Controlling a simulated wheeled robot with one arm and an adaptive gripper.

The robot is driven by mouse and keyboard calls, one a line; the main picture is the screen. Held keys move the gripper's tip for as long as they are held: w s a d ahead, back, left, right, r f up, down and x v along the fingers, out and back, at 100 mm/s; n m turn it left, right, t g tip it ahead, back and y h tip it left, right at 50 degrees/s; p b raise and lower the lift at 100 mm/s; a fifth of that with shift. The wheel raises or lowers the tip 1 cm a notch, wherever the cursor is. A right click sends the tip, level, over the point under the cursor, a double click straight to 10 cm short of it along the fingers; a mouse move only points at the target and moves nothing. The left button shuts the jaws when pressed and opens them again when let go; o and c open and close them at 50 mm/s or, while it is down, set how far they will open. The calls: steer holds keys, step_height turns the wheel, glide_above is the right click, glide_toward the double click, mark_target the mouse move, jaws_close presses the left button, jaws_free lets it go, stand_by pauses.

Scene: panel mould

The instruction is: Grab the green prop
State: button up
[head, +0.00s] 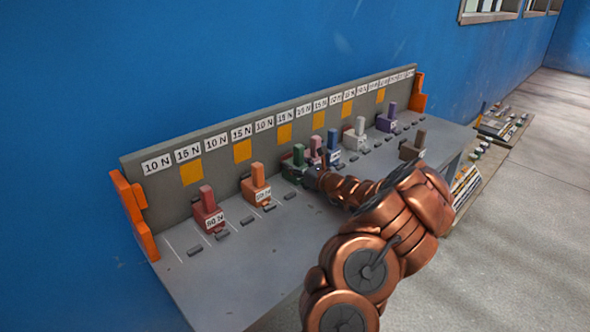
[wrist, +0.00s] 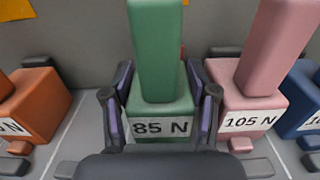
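The green prop (wrist: 157,50) is a block with a tall upright post and a white "85 N" label on its base. It stands upright on the grey shelf between an orange and a pink prop. It also shows, partly hidden by my gripper, in the head view (head: 297,158). My gripper (wrist: 160,100) has one dark finger on each side of the green base, very close to it. I cannot tell whether the fingers press on it or leave a thin gap. In the head view, my gripper (head: 312,178) is at the prop's front.
A pink "105 N" prop (wrist: 255,85) stands close on the right, with a blue one (wrist: 302,98) beyond. An orange prop (wrist: 32,100) is on the left. The grey back panel (head: 230,125) rises behind. The front of the shelf (head: 255,265) is clear at left.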

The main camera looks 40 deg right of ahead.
steer(key=c, duration=0.6)
steer(key=shift+r, duration=0.15)
